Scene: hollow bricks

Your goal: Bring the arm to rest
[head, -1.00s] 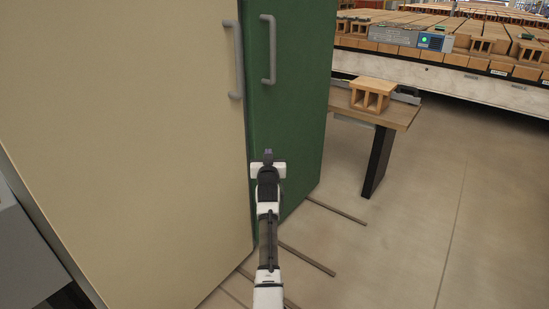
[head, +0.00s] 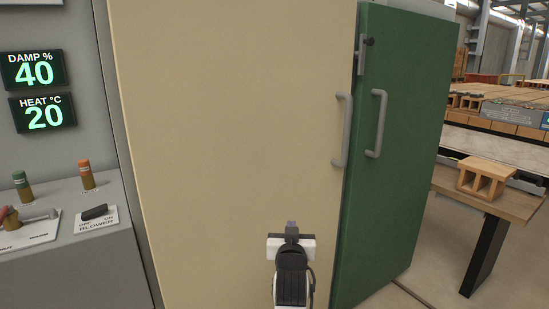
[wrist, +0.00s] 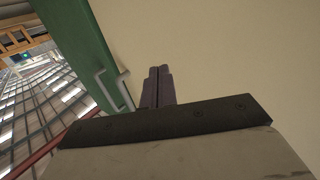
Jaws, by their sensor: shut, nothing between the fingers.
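My gripper (head: 291,228) is low in the middle of the head view, in front of the cream door (head: 230,130). In the wrist view its two dark fingers (wrist: 158,72) are together, with nothing between them. The cream door fills most of the wrist view behind the fingers. I cannot tell how far the fingertips are from the door. The green door (head: 405,130) stands to the right, with its grey handle (head: 377,124) beside the cream door's handle (head: 343,130). Most of my arm is out of view.
A control panel at the left has a damp display (head: 33,70) reading 40, a heat display (head: 44,113) reading 20 and a blower switch (head: 95,212). A hollow brick (head: 485,178) sits on a table (head: 515,207) at the right. Open floor shows below the table.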

